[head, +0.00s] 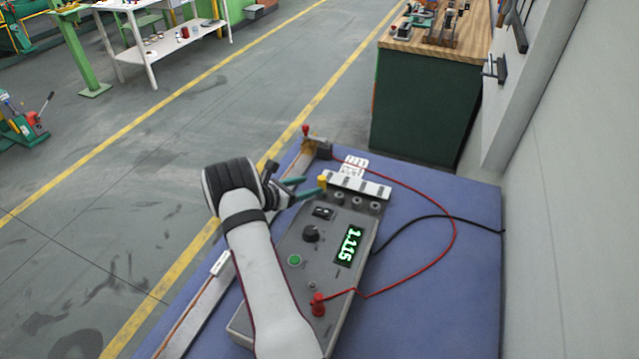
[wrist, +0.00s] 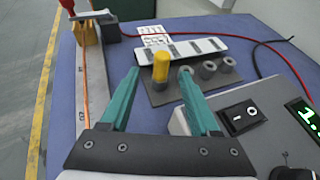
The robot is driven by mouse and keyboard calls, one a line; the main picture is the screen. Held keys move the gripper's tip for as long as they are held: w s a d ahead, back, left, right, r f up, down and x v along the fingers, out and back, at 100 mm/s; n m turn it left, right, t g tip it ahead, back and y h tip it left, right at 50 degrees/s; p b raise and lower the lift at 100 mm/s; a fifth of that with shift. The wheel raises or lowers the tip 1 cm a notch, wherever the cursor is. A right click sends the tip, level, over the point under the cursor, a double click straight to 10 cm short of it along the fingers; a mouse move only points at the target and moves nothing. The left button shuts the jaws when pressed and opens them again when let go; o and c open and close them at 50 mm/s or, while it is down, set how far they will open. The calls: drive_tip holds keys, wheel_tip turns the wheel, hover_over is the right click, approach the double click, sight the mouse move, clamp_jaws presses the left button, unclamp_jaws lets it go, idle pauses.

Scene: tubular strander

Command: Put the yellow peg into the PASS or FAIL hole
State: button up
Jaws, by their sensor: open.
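The yellow peg (wrist: 161,66) stands upright at the left end of a dark grey block (wrist: 165,96); it also shows in the head view (head: 322,181). A row of round grey sockets (wrist: 208,70) lies to its right on the block, and they look empty. My gripper (wrist: 159,72) is open, with its teal fingers on either side of the peg in the wrist view. In the head view my gripper (head: 312,185) reaches the peg from the left. Contact cannot be told. The PASS and FAIL labels are not readable.
A grey meter box (head: 311,245) with a lit display, knob and switch stands close to the sockets. A white strip (wrist: 181,51) lies behind them. Red (head: 452,240) and black (head: 415,222) cables cross the blue table (head: 460,300). Its right side is mostly clear.

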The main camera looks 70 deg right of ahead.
sight(319, 182)
drive_tip(key=x, duration=0.6)
drive_tip(key=shift+s+d+r, duration=0.1)
drive_tip(key=shift+s+r, duration=0.05)
drive_tip(key=shift+r, duration=0.1)
clamp_jaws()
